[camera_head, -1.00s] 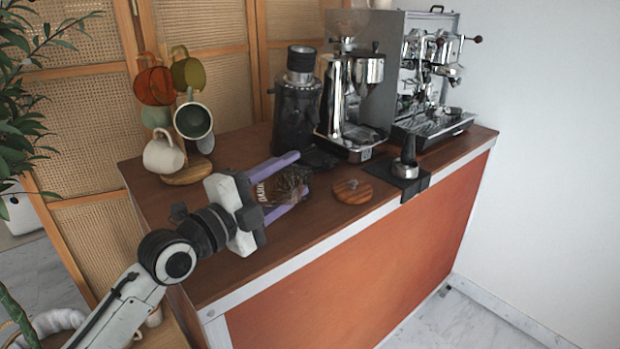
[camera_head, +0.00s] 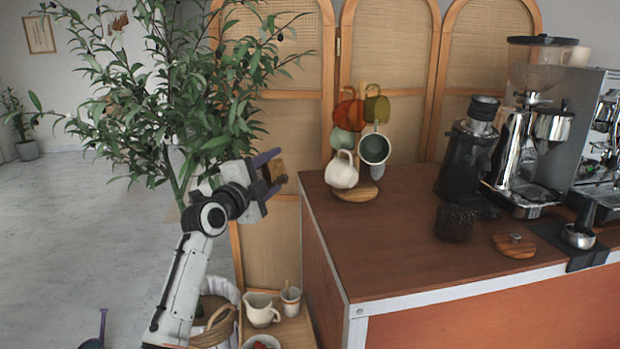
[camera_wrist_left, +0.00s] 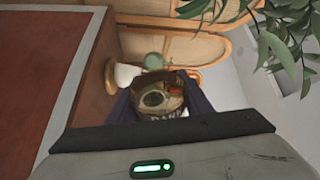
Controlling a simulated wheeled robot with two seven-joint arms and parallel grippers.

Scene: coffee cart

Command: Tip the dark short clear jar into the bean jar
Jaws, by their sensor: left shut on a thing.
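My left gripper (camera_head: 272,172) is shut on the short clear jar (camera_head: 278,169), held in the air left of the counter, in front of the plant and screen. The jar looks brownish in the head view. In the left wrist view the jar (camera_wrist_left: 160,98) sits between the purple fingers and its round wall is see-through; I cannot make out beans in it. The bean jar (camera_head: 455,222) stands upright on the counter, dark-filled, in front of the black grinder and well right of my gripper. My right gripper is not in view.
A wooden lid (camera_head: 514,245) lies right of the bean jar. A mug tree (camera_head: 355,190) with several mugs stands at the counter's back left. A grinder (camera_head: 467,157) and espresso machine (camera_head: 592,130) stand at the right. A low shelf holds a pitcher (camera_head: 262,311). The counter's front left is clear.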

